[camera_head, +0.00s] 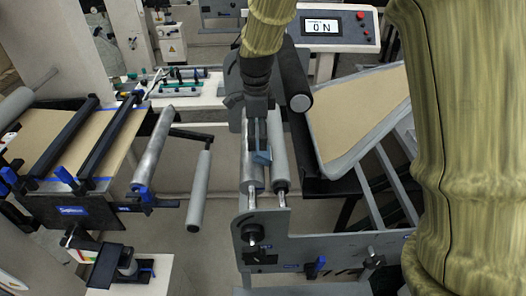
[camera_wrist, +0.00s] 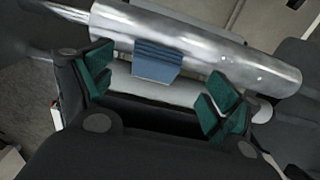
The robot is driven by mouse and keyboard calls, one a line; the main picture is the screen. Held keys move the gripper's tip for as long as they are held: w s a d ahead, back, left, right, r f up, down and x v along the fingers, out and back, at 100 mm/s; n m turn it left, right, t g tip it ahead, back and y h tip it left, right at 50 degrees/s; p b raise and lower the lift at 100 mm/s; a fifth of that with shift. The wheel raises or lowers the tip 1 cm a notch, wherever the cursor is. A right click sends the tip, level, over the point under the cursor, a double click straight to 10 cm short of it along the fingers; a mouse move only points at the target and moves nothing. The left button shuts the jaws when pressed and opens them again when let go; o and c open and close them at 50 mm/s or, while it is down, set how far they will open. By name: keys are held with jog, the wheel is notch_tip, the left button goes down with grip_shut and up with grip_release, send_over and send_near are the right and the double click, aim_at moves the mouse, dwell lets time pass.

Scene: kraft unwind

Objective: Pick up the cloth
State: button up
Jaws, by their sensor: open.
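A small folded blue cloth (camera_wrist: 157,60) lies over a shiny metal roller (camera_wrist: 215,50) in the wrist view. In the head view the cloth (camera_head: 262,157) shows as a small blue-grey patch on the rollers below the arm. My gripper (camera_wrist: 160,84) is open, with its green-padded fingers apart to the left and right of the cloth. Nothing is between the pads in a grasp. In the head view my gripper (camera_head: 257,120) points down over the rollers, just above the cloth, and partly hides the rollers. I cannot tell the exact height of the fingertips above it.
A dark roller (camera_head: 291,78) stands close to the right of my gripper. A tilted kraft-coloured panel (camera_head: 358,118) is farther right. A grey side plate (camera_head: 330,250) borders the rollers in front. A loose-hanging grey roller (camera_head: 200,190) is left.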

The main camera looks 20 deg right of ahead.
aim_at(257, 147)
jog(key=shift+s+a+f+p, duration=0.15)
jog(key=shift+f+p, duration=0.9)
jog(key=shift+f, duration=1.35)
jog(key=c, duration=1.1)
jog(key=shift+r, duration=0.1)
jog(key=shift+r+b, duration=0.65)
jog(key=shift+r, duration=0.05)
jog(key=shift+s+a+r+b, duration=0.1)
jog(key=shift+s+r+b, duration=0.05)
jog(key=shift+r+b, duration=0.25)
jog(key=shift+s+a+r+b, duration=0.1)
jog(key=shift+r+b, duration=0.2)
jog(key=shift+r, duration=0.2)
jog(key=s+a+r+b, duration=0.2)
jog(key=s+a+b, duration=0.2)
jog(key=s+a, duration=0.6)
jog(key=shift+s+a, duration=0.15)
jog(key=shift+s, duration=0.55)
